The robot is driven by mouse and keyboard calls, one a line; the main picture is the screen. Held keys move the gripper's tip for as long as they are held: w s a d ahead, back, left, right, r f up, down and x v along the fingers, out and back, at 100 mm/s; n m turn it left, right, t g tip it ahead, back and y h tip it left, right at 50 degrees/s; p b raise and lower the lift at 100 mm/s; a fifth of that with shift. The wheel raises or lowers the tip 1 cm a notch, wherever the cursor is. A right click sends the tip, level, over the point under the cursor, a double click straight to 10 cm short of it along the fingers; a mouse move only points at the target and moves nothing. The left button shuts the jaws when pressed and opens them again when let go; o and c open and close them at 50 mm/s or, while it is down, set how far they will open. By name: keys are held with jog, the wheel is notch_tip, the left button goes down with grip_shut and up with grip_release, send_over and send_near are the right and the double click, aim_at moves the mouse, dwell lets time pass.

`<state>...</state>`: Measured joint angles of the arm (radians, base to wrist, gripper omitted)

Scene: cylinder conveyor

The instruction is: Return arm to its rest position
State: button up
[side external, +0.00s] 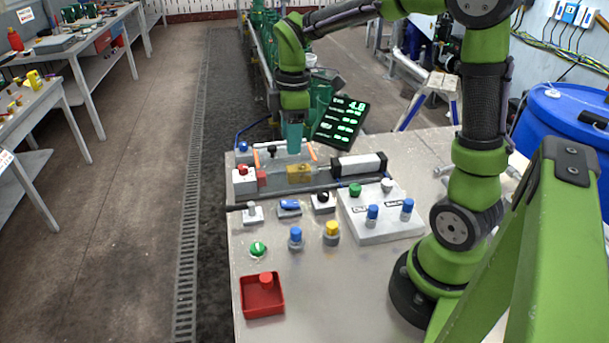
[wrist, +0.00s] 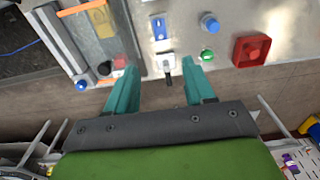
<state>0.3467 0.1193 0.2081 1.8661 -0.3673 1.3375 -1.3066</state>
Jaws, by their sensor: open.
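My green arm reaches in from the right in the side external view. The brass block (wrist: 101,22) lies beyond the left finger. How high the fingertips are above the table is hard to tell.
A red tray (side external: 262,304) and a green button (side external: 258,248) sit at the table's near left. Blue and yellow knobs and a raised control box (side external: 380,228) fill the middle. A tilted black display (side external: 341,121) stands behind my gripper. A blue barrel (side external: 565,125) stands right.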

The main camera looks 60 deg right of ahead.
jog(key=s+a+r+m+t+y, duration=0.1)
jog(key=s+a+r+m+t, duration=0.1)
jog(key=s+m, duration=0.4)
jog(key=s+a+r+m+t, duration=0.3)
jog(key=s+a+m+t, duration=0.2)
jog(key=s+a+m, duration=0.1)
jog(key=shift+s+r+m+y, duration=0.15)
jog(key=shift+s+m+y, duration=0.1)
jog(key=shift+m+y, duration=0.2)
jog(key=shift+a, duration=0.1)
